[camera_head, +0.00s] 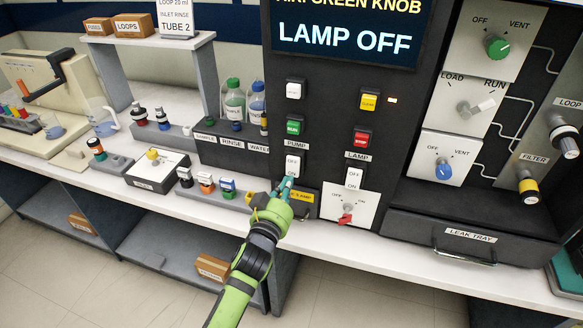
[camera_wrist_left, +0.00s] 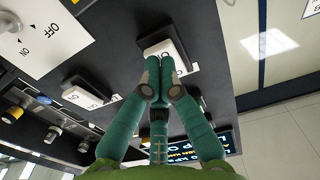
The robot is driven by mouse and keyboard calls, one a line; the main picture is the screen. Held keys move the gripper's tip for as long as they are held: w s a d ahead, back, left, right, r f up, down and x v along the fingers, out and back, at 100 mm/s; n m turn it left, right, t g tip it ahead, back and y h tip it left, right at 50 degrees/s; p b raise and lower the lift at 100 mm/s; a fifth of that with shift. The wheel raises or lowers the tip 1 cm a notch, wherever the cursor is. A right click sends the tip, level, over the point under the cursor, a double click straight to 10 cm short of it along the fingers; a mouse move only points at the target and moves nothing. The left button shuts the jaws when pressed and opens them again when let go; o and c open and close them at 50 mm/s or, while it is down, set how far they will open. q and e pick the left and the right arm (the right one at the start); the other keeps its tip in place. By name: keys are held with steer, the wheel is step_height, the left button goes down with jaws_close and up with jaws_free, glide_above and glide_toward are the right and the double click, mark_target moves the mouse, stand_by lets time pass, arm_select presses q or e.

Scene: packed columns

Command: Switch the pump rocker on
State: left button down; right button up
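The pump rocker (camera_head: 292,164) is a white switch under the PUMP label on the dark panel, marked OFF at its upper part and ON lower down. My left gripper (camera_head: 286,184) is at its lower end, with green fingers partly in front of it. In the left wrist view the fingertips (camera_wrist_left: 160,78) are drawn together with nothing seen between them. They meet the near edge of a white rocker (camera_wrist_left: 165,50) in that picture. I cannot tell whether they touch or press it. My right gripper is not in view.
The similar lamp rocker (camera_head: 353,178) is to the right, above a red knob (camera_head: 345,218). Green RUN (camera_head: 293,127) and red STOP (camera_head: 361,139) buttons are above. The display (camera_head: 345,38) reads LAMP OFF.

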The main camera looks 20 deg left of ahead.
arm_select(q)
steer(key=shift+w+b, duration=0.3)
steer(key=shift+w, duration=0.7)
stand_by(0.4)
steer(key=shift+s, duration=0.1)
steer(key=s+p, duration=0.2)
steer(key=s, duration=0.5)
steer(key=shift+p, duration=0.4)
steer(key=shift+a, duration=0.1)
